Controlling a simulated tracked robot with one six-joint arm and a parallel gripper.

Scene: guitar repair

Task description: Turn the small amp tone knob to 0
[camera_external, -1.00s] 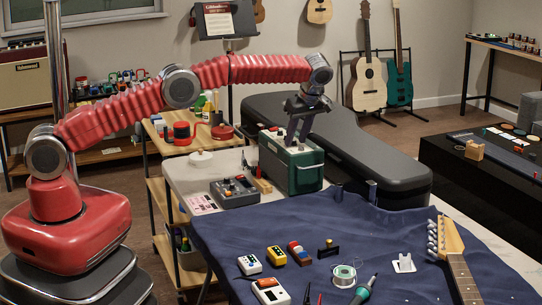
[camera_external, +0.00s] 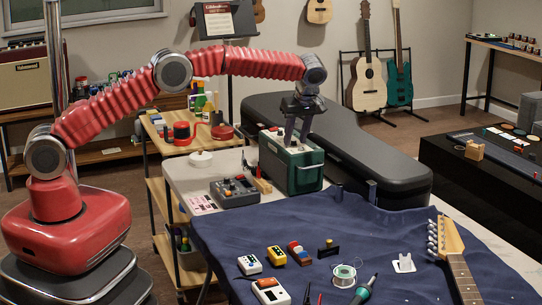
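The small amp looks to be the dark green box (camera_external: 306,178) on the back left of the worktable, with a light panel on its top. My gripper (camera_external: 296,144) points down at the top of this box from above, its dark fingers almost upright. The fingertips overlap the top panel in the picture. The tone knob is too small and too covered by the fingers to make out, and its setting cannot be read. I cannot tell whether the fingers touch or hold a knob.
A grey box with knobs (camera_external: 235,193) stands left of the green box. A black guitar case (camera_external: 370,160) lies behind it. A blue cloth (camera_external: 300,228) covers the table, with small pedals, a solder spool (camera_external: 344,275) and a guitar neck (camera_external: 461,270) toward the front.

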